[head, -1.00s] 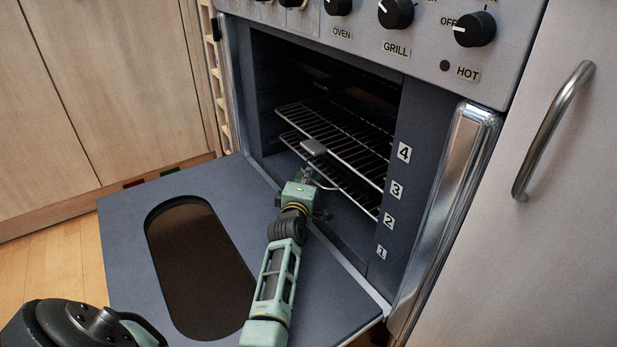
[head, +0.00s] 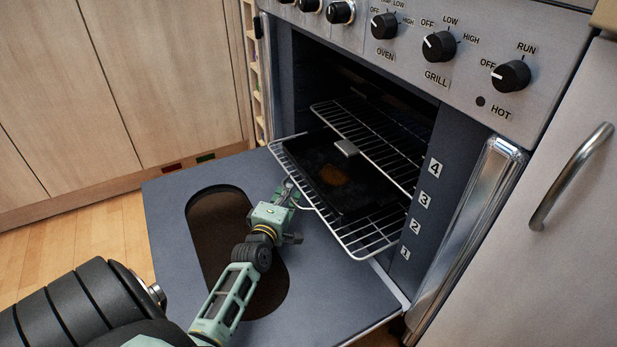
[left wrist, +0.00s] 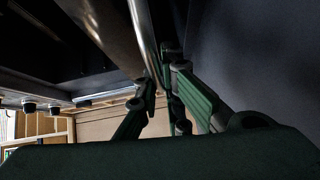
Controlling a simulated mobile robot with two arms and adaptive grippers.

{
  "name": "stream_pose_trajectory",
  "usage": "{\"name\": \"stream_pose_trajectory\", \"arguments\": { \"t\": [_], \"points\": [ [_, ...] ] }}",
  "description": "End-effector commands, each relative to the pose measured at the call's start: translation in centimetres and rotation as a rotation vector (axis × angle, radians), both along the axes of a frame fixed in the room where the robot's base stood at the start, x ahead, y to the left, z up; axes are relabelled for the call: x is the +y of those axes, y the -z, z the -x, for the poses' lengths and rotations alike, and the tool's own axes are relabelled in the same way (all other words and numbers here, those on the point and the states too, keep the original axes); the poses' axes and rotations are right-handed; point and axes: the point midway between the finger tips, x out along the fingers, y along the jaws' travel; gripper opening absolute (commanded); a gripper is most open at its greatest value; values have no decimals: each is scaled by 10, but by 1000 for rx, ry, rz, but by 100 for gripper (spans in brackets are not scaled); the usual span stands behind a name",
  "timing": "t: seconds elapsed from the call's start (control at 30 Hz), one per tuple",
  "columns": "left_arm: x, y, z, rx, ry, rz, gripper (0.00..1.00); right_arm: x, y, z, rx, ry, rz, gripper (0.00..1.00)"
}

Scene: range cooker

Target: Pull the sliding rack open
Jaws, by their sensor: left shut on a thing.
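The lower wire rack (head: 368,243) is slid part of the way out of the oven, over the lowered door. A dark tray (head: 325,165) with a brownish patch lies on it. My left gripper (head: 290,190) is at the rack's front edge and shut on it. In the left wrist view, the fingers (left wrist: 164,88) close around a shiny metal bar (left wrist: 146,30) of the rack. The exact contact is dark and partly hidden. My right gripper is in neither view.
The oven door (head: 165,210) lies open below the rack, with a long oval window. A chrome post (head: 470,225) and cupboard handle (head: 570,177) stand at the right.

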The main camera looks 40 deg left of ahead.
Motion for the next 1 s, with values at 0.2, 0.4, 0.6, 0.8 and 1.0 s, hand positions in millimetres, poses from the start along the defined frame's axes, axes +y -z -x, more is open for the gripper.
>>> {"name": "stream_pose_trajectory", "arguments": {
  "t": [0.2, 0.4, 0.6, 0.8, 1.0],
  "points": [
    [15, -1, 38, 2, 2, -5, 0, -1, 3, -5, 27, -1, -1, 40],
    [22, -1, 55, 1, 2, -4, 0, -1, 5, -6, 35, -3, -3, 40],
    [24, -1, 60, -2, 1, -3, 0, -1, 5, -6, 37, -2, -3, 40],
    [25, -1, 60, -2, 1, -3, 0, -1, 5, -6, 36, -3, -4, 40],
    [25, -1, 60, -2, 1, -2, 15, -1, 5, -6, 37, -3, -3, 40]
  ]
}}
